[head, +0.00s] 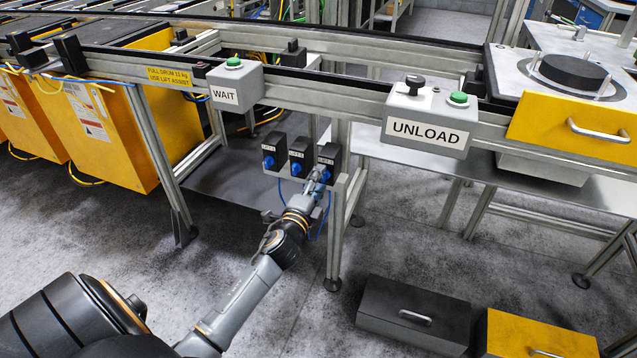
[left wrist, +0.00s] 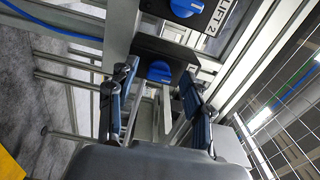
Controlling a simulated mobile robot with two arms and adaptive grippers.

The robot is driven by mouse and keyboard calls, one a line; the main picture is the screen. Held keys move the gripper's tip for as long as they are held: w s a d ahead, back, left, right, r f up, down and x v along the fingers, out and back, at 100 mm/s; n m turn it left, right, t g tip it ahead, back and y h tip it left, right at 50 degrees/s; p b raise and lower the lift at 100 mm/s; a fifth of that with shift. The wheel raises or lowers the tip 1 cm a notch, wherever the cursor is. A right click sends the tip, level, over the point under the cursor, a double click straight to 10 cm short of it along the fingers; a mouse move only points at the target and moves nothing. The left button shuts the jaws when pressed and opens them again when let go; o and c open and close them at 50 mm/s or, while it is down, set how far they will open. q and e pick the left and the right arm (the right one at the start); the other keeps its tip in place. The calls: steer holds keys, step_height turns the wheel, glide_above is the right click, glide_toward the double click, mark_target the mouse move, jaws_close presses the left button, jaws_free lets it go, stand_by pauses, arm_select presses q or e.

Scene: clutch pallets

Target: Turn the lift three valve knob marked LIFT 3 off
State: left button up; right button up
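Three dark valve boxes with blue knobs hang in a row under the conveyor rail in the head view. The left one (head: 273,152) and middle one (head: 300,157) are clear of my arm. My left gripper (head: 321,178) is at the right-hand box (head: 328,152), partly covering its blue knob. In the left wrist view, my left gripper (left wrist: 160,97) has its fingers apart, with a blue knob (left wrist: 159,71) visible beyond the gap between them. That box's label is not readable there. The neighbouring box, marked LIFT 2 (left wrist: 228,15), has its own blue knob (left wrist: 186,7). My right gripper is not in view.
A frame leg (head: 338,215) stands just right of the valves. A WAIT box (head: 235,85) and an UNLOAD box (head: 430,118) are mounted on the rail above. A blue hose (left wrist: 50,29) runs near the valves. A dark case (head: 415,315) lies on the floor.

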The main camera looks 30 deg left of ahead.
arm_select(q)
steer(key=shift+s, duration=0.1)
steer(key=v, duration=1.1)
steer(key=shift+s, duration=0.4)
steer(key=shift+f, duration=0.15)
